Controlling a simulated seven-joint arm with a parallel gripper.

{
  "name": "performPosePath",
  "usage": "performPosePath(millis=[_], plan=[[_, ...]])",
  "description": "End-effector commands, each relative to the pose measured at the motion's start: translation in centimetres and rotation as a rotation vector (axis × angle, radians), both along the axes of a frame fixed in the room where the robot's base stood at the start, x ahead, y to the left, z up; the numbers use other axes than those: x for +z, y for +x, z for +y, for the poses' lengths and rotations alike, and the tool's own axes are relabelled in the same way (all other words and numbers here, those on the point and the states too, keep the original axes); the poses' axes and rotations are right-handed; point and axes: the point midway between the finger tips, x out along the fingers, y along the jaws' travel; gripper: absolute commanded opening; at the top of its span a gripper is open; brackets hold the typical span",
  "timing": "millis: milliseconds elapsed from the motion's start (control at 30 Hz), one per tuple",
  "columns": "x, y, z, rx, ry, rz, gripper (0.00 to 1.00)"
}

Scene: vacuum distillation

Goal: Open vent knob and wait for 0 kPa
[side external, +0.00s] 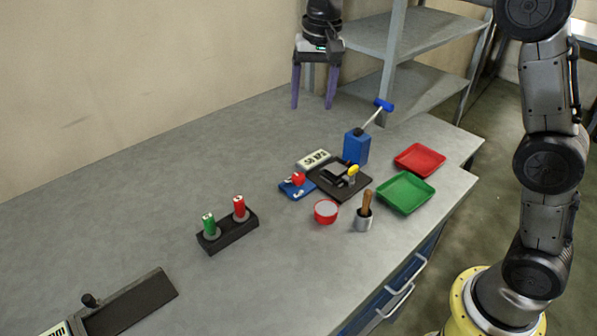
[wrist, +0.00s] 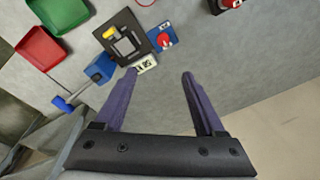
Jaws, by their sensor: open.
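A red knob (side external: 298,179) sits on a small blue base (side external: 290,192) in the middle of the bench; it also shows in the wrist view (wrist: 161,42). Behind it lies a pale display (side external: 314,159) with dark characters ending in what looks like kPa; its number is too small to read surely. Beside them is a black plate device (side external: 328,182) with a yellow knob (side external: 353,170). I cannot tell which knob is the vent. My gripper (side external: 312,106) is open and empty, pointing down above the back of the bench, apart from these things. Its purple fingers also show in the wrist view (wrist: 159,74).
A blue box (side external: 356,147) with a blue-tipped lever stands behind the plate. Red (side external: 420,160) and green (side external: 405,193) trays lie right. A red bowl (side external: 326,211), a grey cup (side external: 363,221) with a brown handle, and a black holder (side external: 228,236) stand in front. Bench left is mostly clear.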

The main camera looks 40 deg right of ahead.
Motion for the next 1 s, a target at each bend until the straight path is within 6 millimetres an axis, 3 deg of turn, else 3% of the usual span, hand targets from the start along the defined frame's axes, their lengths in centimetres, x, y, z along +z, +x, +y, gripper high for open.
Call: performPosePath(millis=[100,200,467,1000], plan=[[-3.5,2.2,0.7,0.011,-0.005,0.056,0.72],[-5.7,2.8,1.0,0.018,-0.009,0.095,0.72],[-8.4,2.7,1.3,0.024,-0.012,0.125,0.72],[-18.2,2.6,1.2,0.024,-0.012,0.126,0.72]])
